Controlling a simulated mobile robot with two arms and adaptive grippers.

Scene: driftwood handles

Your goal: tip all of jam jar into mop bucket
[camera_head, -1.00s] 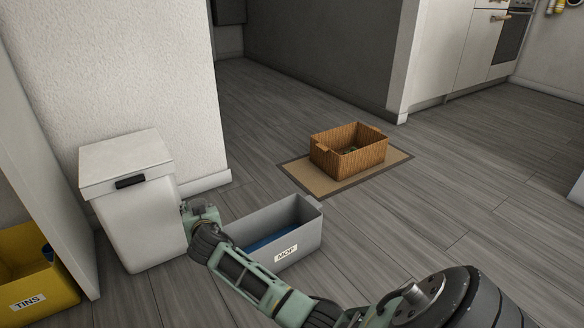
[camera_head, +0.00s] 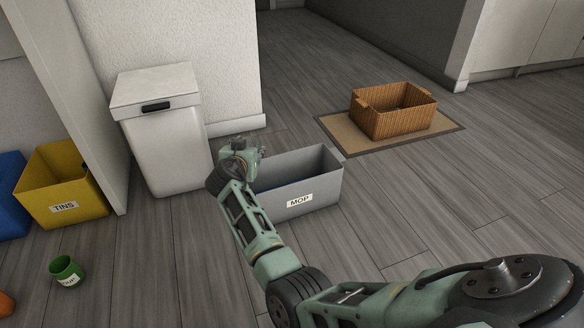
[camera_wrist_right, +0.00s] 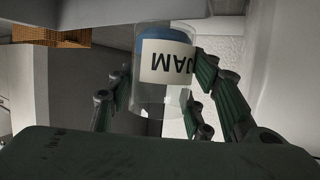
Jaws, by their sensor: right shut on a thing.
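The mop bucket (camera_head: 318,187) is a grey open box with a MOP label, on the floor in the middle of the head view. My right gripper (camera_head: 252,147) is at its back left end, apparently above it, and my forearm covers part of its left side. The right wrist view shows this gripper (camera_wrist_right: 165,100) shut on the jam jar (camera_wrist_right: 165,68), a clear jar with blue contents. Its JAM label reads upside down in that picture. In the head view I cannot make out the jar. My left gripper is not in view.
A white lidded bin (camera_head: 165,140) stands left of the bucket by the wall. A yellow TINS box (camera_head: 62,187), a blue box (camera_head: 10,205) and a green cup (camera_head: 67,270) are further left. A wicker basket (camera_head: 393,117) sits on a mat (camera_head: 340,136) behind right.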

